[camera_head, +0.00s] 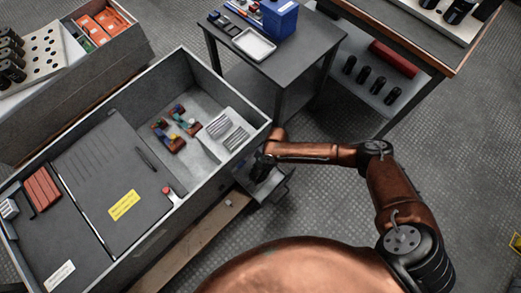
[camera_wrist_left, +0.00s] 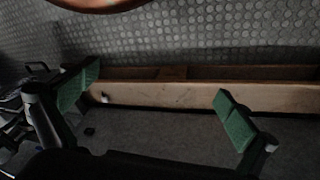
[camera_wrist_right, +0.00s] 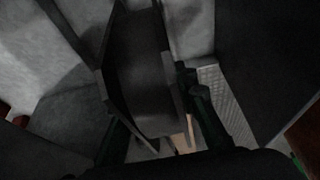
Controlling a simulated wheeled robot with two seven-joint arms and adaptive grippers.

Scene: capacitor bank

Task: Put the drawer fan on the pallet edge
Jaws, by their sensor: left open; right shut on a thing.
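In the right wrist view the dark drawer (camera_wrist_right: 140,75) fills the space ahead of the fingers. The wooden pallet edge (camera_head: 185,245) runs along the cabinet's foot and crosses the left wrist view (camera_wrist_left: 190,95). My left gripper (camera_wrist_left: 160,105) is open and empty before it.
A small pale piece (camera_head: 228,203) sits on the wood, also in the left wrist view (camera_wrist_left: 104,98). The cabinet's wall (camera_head: 150,240) rises beside the wood. A dark side table (camera_head: 305,45) stands behind. The patterned floor (camera_head: 320,205) is clear on the right.

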